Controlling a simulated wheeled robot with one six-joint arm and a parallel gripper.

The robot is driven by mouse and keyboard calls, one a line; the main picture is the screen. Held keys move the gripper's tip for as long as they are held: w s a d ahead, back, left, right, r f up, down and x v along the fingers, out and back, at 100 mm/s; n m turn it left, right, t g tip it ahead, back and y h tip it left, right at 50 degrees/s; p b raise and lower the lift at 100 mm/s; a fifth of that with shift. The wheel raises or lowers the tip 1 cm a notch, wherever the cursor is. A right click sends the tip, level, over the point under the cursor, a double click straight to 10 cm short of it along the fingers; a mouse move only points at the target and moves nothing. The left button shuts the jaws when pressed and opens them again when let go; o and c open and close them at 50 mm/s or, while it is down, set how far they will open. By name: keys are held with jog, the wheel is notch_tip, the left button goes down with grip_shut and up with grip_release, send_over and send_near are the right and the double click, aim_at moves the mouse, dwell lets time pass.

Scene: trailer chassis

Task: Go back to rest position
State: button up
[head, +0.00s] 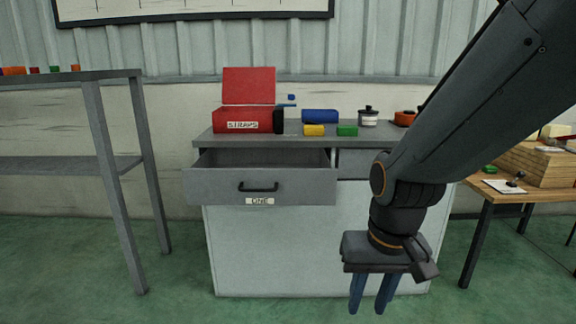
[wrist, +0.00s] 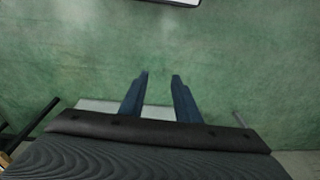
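My gripper (head: 369,308) hangs at the end of my arm on the right side of the head view, its blue fingers pointing down over the green floor. In the wrist view its fingers (wrist: 160,76) are apart with nothing between them, so it is open and empty. It is in front of the grey cabinet (head: 310,250), to the right of the pulled-out drawer (head: 220,187) labelled ONE. The drawer's inside shows only partly.
On the cabinet stand a red STRAPS box (head: 240,117) with its lid up and several small coloured items. A grey shelf table (head: 110,75) is at left. A wooden table (head: 490,190) with stacked boards stands at right. Green floor is clear in front.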

jog(key=s+d+r+g+p, duration=0.1)
jog(key=s+d+r+p, duration=0.4)
jog(key=p, duration=0.7)
notch_tip(320, 180, up, 3)
jog(key=shift+f+h, duration=0.2)
jog(key=shift+h, duration=0.1)
jog(key=shift+a, duration=0.1)
dwell(0.5)
